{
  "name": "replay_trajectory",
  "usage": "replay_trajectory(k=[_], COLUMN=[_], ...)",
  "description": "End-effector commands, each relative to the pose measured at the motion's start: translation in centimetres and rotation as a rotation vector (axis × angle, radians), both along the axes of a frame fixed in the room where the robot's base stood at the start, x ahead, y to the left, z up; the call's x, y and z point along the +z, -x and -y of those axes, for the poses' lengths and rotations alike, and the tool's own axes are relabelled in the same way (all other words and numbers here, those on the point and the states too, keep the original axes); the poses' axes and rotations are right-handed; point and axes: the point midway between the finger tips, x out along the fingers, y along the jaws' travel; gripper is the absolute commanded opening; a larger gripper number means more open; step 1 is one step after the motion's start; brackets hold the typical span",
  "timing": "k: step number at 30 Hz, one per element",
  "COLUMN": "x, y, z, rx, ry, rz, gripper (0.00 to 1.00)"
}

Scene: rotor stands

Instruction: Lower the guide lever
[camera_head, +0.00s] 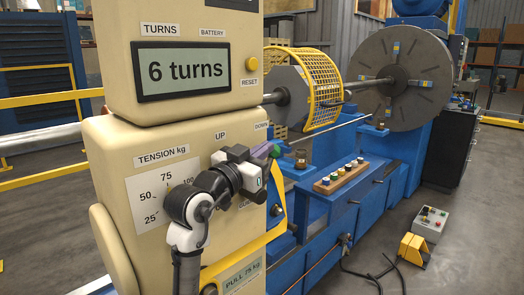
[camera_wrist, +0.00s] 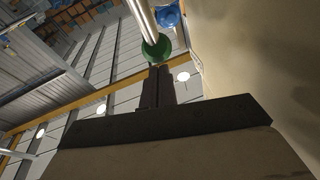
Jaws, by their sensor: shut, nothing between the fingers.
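The guide lever is a bright metal rod (camera_wrist: 142,18) with a round green knob (camera_wrist: 156,48) at its end in the wrist view. In the head view a small green part, likely that knob (camera_head: 275,151), shows just beyond my gripper (camera_head: 265,154), near the DOWN label; the rest of the lever is hidden there. My gripper's fingers (camera_wrist: 157,84) are shut and empty. Their tips point at the knob and sit right at its edge in the wrist view; I cannot tell whether they touch it. The UP label (camera_head: 221,135) is left of the gripper.
The cream cabinet (camera_head: 110,160) stands close behind my arm, with a tension dial (camera_head: 150,200) and a turns display (camera_head: 183,71). To the right are a blue machine (camera_head: 340,207), a yellow mesh guard (camera_head: 323,88) and a grey disc (camera_head: 412,80). The floor at right has a control box (camera_head: 430,224) and cables.

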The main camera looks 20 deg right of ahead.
Motion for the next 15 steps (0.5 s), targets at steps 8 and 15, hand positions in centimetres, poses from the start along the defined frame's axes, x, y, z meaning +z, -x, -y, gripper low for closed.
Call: replay_trajectory(k=[8,15], x=[-0.9,-1.5], y=[1.1,2.9], z=[-2.2,-5.5], rx=[0.001,0.001], ry=[0.001,0.001], rz=[0.001,0.000], gripper=[0.00,0.00])
